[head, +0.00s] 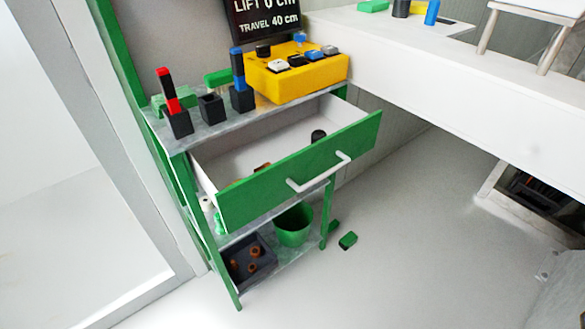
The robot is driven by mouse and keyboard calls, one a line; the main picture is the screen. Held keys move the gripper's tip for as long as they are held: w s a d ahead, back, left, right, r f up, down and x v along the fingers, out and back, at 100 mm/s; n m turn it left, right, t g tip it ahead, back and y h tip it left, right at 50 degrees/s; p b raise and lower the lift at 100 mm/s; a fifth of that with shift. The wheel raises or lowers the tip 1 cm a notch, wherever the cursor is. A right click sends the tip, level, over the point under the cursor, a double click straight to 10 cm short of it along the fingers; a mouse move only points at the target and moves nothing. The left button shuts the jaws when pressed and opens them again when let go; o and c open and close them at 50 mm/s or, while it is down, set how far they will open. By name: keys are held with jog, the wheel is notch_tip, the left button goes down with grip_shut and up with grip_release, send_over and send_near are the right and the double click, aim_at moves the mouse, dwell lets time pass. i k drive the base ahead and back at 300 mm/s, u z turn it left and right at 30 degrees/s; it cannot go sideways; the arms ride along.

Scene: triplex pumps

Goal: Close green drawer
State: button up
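The green drawer (245,204) is pulled out of a green-framed unit with a grey top (220,128). Its front is green with a white bar handle (320,174), and its inside is white. A dark round object (318,135) and brownish objects (262,167) lie inside the drawer. My gripper is not visible in the head view, so its state and distance from the drawer cannot be seen.
A yellow control box (298,80) and black holders with red and blue pieces stand on the unit. A green bucket (294,226) and dark bin (247,262) are below. Green blocks (348,240) lie on the floor. A white counter (440,75) is right. Floor in front is clear.

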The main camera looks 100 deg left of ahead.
aim_at(352, 133)
jog(key=u, duration=0.15)
jog(key=i, duration=0.3)
jog(key=u, duration=3.9)
